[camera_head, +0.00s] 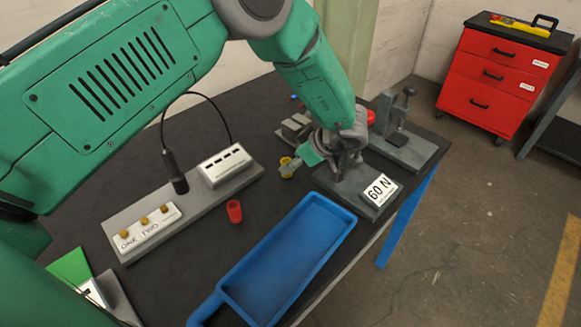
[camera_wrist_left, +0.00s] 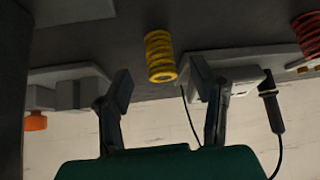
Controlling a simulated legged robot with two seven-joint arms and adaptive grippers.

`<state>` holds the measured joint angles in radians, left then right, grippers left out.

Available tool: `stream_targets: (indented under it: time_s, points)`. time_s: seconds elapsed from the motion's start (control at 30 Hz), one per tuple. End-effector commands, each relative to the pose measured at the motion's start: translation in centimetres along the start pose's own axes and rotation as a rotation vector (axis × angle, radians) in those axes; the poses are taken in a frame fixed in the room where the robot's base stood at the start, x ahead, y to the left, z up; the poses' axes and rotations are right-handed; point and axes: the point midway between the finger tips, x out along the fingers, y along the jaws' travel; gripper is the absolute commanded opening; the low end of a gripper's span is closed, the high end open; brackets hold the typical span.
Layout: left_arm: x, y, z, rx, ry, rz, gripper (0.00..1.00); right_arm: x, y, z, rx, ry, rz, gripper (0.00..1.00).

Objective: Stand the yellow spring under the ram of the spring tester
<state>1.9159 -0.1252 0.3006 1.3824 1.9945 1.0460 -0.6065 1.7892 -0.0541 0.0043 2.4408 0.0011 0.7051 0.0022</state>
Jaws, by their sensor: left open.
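The yellow spring (camera_head: 287,170) stands upright on the dark table, left of the station labelled 60 N (camera_head: 375,193). My left gripper (camera_head: 294,163) reaches leftward to the spring, partly covering it. In the left wrist view, which is turned over, the yellow spring (camera_wrist_left: 160,56) shows between and beyond the open fingers (camera_wrist_left: 161,88), with gaps at both sides. The gripper holds nothing. I cannot tell which station is the spring tester; its ram is not clearly visible, and my wrist hides part of the 60 N station. My right gripper is not in view.
A red spring (camera_head: 234,211) stands near a blue tray (camera_head: 224,291). A grey board with a ONE TWO panel (camera_head: 150,232) and a black probe (camera_head: 175,172) lies left. A clamp-like fixture (camera_head: 397,139) stands right. The red drawer cabinet (camera_head: 493,77) is away from the table.

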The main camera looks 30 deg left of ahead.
Motion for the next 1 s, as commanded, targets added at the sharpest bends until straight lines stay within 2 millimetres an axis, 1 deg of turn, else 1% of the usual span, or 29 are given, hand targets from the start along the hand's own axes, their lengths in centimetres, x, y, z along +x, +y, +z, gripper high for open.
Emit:
stream_targets:
  time_s: [0.1, 0.2, 0.27, 0.37, 0.57, 0.67, 0.7, 0.73, 1.0]
  points:
    - [2.0, 0.0, -0.2, 0.0, -0.001, -0.002, 0.5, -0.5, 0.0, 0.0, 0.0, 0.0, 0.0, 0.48]
    - [3.6, 0.1, -0.2, 0.001, -0.003, -0.002, 0.5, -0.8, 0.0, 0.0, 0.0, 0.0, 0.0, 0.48]
    - [4.3, 0.1, -0.2, 0.001, -0.002, -0.002, 0.5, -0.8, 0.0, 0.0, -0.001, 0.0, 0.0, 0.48]
    - [4.7, 0.1, -0.1, 0.001, -0.002, -0.001, 0.5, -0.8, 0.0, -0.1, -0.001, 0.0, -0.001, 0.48]
    - [4.6, 0.1, 0.1, 0.001, 0.001, -0.002, 0.5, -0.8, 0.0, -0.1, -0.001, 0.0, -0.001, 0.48]
    - [4.6, 0.1, 0.2, 0.002, 0.001, -0.002, 0.19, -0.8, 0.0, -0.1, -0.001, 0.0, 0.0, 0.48]
    - [4.6, 0.1, 0.1, 0.002, 0.001, -0.002, 0.05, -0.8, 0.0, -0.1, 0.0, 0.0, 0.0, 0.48]
    - [4.6, 0.1, 0.1, 0.002, 0.0, -0.002, 0.0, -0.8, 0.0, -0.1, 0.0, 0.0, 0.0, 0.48]
    - [4.8, 0.1, -0.1, 0.0, -0.002, -0.001, 0.0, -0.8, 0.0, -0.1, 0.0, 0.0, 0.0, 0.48]
